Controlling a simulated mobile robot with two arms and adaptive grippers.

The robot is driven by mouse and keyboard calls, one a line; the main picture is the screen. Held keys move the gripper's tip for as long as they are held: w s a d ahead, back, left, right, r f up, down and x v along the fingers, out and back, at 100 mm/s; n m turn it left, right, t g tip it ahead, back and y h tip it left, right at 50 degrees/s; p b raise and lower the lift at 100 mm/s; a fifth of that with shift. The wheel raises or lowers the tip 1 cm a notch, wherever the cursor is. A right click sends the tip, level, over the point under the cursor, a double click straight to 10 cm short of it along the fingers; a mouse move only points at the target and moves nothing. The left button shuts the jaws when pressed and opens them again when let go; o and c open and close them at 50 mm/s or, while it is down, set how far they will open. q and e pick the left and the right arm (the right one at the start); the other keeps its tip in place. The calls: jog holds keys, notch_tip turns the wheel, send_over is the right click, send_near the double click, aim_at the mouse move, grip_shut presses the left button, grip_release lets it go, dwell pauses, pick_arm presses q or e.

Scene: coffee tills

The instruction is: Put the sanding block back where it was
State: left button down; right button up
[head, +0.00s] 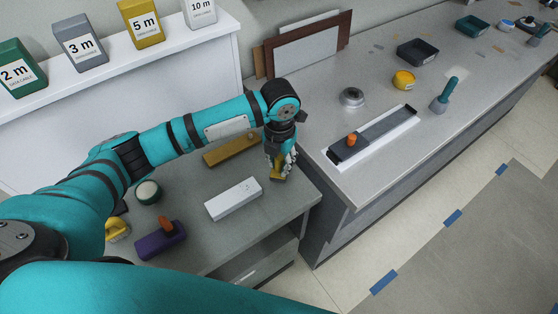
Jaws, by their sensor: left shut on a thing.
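My left gripper (282,163) is at the right end of the lower grey table. It is shut on a small yellow block (277,176), most likely the sanding block. The fingers hide part of the block, and I cannot tell whether it touches the table top. A white block (233,200) lies just left of it. A long ochre block (231,150) lies behind, partly under my left arm. My right gripper is not in view.
The lower table (190,217) also carries a purple block with an orange knob (161,241), a round green-and-white tin (148,192) and a yellow item (117,229). The higher counter (345,187) at right holds a long grey tool (373,135), a metal puck (352,97) and a yellow tape (404,80).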

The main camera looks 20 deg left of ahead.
aim_at(279, 165)
pick_arm(q)
jog(key=shift+w+a, duration=0.15)
jog(key=shift+w, duration=0.25)
jog(key=shift+w+a, duration=0.15)
jog(key=shift+w, duration=0.15)
notch_tip(279, 165, down, 3)
jog(key=shift+w+a+f+p, duration=0.1)
jog(key=shift+w+p, duration=0.05)
jog(key=shift+p, duration=0.7)
jog(key=shift+f, duration=0.25)
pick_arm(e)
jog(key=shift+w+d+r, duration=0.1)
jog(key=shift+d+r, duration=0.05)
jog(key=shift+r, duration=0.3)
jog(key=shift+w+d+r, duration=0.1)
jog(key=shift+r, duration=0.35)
pick_arm(q)
jog(key=shift+f, duration=0.2)
jog(key=c, duration=1.1)
grip_release()
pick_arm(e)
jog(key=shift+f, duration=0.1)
